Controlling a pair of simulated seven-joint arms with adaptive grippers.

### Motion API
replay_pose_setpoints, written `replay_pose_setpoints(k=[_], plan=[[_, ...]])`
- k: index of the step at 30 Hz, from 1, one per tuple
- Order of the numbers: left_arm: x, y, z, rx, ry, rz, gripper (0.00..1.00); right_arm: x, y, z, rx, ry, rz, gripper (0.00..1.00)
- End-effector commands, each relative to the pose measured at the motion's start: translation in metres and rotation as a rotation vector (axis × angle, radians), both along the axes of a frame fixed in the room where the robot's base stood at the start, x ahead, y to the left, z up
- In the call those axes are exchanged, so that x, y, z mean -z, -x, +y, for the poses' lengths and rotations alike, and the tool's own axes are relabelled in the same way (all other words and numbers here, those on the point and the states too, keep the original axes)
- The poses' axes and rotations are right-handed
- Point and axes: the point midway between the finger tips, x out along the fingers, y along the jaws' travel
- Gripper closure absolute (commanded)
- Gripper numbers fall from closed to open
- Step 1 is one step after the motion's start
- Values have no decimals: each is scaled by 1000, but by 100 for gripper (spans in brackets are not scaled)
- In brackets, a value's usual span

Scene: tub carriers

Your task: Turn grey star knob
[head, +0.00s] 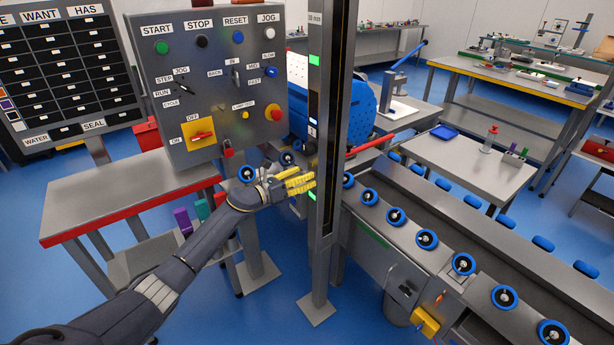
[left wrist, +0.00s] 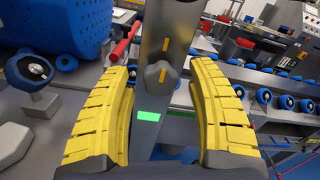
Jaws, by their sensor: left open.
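The grey star knob (left wrist: 161,77) shows in the left wrist view on the face of a grey upright post (left wrist: 172,20). It bears a short yellow mark, and a similar yellow mark is on the post just above it. My left gripper (head: 304,183) has yellow ribbed fingers, and its tips are beside the post (head: 331,130) in the head view. In the left wrist view, the open fingers (left wrist: 165,100) stand on either side of the knob, with gaps. I cannot make out the knob in the head view. My right gripper is not in view.
A control box (head: 215,85) with buttons and switches stands left of the post, above a red-edged table (head: 130,195). A conveyor with blue rollers (head: 427,239) runs to the right. A red handle (head: 375,143) sticks out near the post. A green patch (left wrist: 148,115) is below the knob.

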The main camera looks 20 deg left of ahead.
Motion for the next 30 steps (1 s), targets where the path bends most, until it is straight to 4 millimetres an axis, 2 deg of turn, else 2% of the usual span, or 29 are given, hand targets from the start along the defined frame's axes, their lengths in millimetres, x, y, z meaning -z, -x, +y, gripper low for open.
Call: replay_pose_setpoints(k=[6,17,20,30], plan=[[-1,-9,-8,0,1,-1,42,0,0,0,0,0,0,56],[0,-11,-8,0,0,0,42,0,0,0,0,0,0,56],[0,-10,-8,0,0,0,51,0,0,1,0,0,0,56],[0,-10,-8,0,0,0,90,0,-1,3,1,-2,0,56]])
